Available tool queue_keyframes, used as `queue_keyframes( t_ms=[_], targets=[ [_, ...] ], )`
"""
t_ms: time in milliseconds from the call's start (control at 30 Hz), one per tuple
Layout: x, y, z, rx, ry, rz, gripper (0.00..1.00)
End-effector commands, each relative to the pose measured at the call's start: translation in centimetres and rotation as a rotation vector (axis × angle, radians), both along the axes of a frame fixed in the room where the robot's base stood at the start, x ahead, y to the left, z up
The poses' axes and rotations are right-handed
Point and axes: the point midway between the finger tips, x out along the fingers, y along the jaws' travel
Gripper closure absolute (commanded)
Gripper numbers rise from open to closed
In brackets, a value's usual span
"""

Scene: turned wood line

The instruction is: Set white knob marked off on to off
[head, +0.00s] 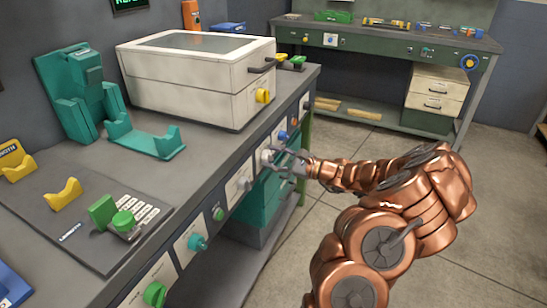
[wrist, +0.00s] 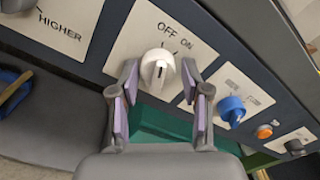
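The white knob (wrist: 158,72) sits on a white plate (wrist: 135,42) marked OFF and ON on the front panel of the bench. A dark mark shows on its front face; I cannot tell clearly which label the knob points to. In the head view the white knob (head: 267,156) is partly behind my gripper (head: 284,158). In the wrist view my gripper (wrist: 159,76) is open, with one finger at each side of the knob. The fingers appear apart from it, with gaps on both sides.
A blue knob (wrist: 231,108), an orange button (wrist: 264,131) and a dark control (wrist: 294,146) sit to the right on the panel. A plate marked HIGHER (wrist: 55,28) is at left. Teal (head: 197,242) and green (head: 155,294) knobs are nearer. The floor (head: 345,150) beside the bench is clear.

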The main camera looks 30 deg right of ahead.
Motion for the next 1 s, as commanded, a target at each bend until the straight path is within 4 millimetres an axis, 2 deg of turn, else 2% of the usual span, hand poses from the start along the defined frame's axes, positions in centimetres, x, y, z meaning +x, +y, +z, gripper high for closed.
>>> queue_keyframes(
  t_ms=[33, 100, 533, 667, 1000],
  targets=[
    [0.0, 0.0, 0.0, 0.0, 0.0, 0.0, 0.45],
    [0.0, 0.0, 0.0, 0.0, 0.001, 0.001, 0.39],
    [-0.6, -0.3, -0.1, 0.0, 0.0, 0.002, 0.39],
    [-2.0, -1.2, 0.0, 0.0, 0.0, 0.0, 0.39],
    [-7.1, -4.3, -0.1, -0.001, 0.001, -0.001, 0.39]
  ],
)
